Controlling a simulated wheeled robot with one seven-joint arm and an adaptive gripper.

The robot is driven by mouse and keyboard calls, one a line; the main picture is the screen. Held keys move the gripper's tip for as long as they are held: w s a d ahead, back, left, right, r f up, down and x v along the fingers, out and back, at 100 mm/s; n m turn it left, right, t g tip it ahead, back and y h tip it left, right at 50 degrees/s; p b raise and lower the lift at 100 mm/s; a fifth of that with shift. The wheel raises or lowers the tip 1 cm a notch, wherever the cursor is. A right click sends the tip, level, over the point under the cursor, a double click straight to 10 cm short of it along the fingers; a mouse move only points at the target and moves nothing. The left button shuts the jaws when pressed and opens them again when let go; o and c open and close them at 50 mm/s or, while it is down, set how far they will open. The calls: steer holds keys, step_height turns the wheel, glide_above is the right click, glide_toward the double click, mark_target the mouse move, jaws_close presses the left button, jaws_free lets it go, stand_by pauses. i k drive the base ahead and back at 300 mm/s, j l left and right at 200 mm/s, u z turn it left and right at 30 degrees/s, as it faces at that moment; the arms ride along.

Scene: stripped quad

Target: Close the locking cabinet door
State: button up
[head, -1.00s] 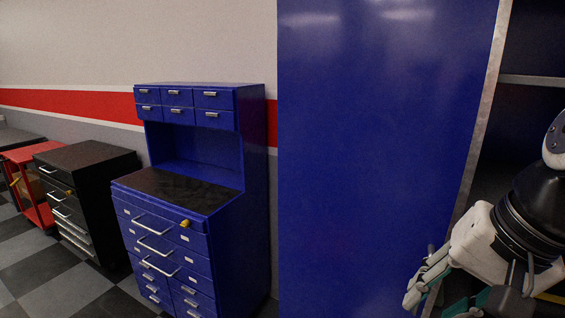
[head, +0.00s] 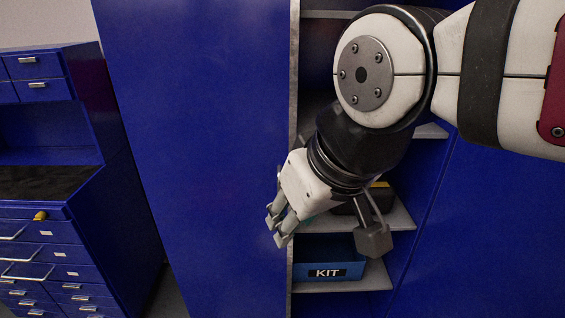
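The locking cabinet's blue door (head: 195,150) stands open in the head view, its pale edge upright at the middle of the picture. Right of that edge the cabinet interior shows, with grey shelves (head: 402,216). My gripper (head: 276,229) is at the door's free edge, with its fingers overlapping the door face near that edge. I cannot tell whether the fingers touch the door. The finger gap is seen from the side, and the door handle is not clearly visible. My arm covers much of the upper opening.
A blue bin labelled KIT (head: 328,262) sits on a low shelf, and a dark case with a yellow part (head: 378,198) is above it. A blue drawer cabinet (head: 50,190) stands to the left of the door. A blue panel (head: 480,240) fills the right side.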

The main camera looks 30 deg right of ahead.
mark_target(492, 245)
steer(key=k+l, duration=0.3)
steer(key=k+l+u, duration=0.15)
steer(key=k+l, duration=0.15)
steer(key=k, duration=0.2)
steer(key=k+l, duration=0.25)
steer(key=k, duration=0.15)
steer(key=k+l+u, duration=0.15)
steer(key=k, duration=0.3)
steer(key=l, duration=0.55)
steer(key=k+l+u, duration=0.1)
steer(key=l, duration=0.45)
steer(key=k+l, duration=0.15)
steer(key=l, duration=0.4)
steer(key=k+l+u, duration=0.1)
steer(key=l, duration=0.45)
steer(key=i+j+u, duration=0.25)
steer(key=k+j, duration=0.05)
steer(key=j, duration=0.05)
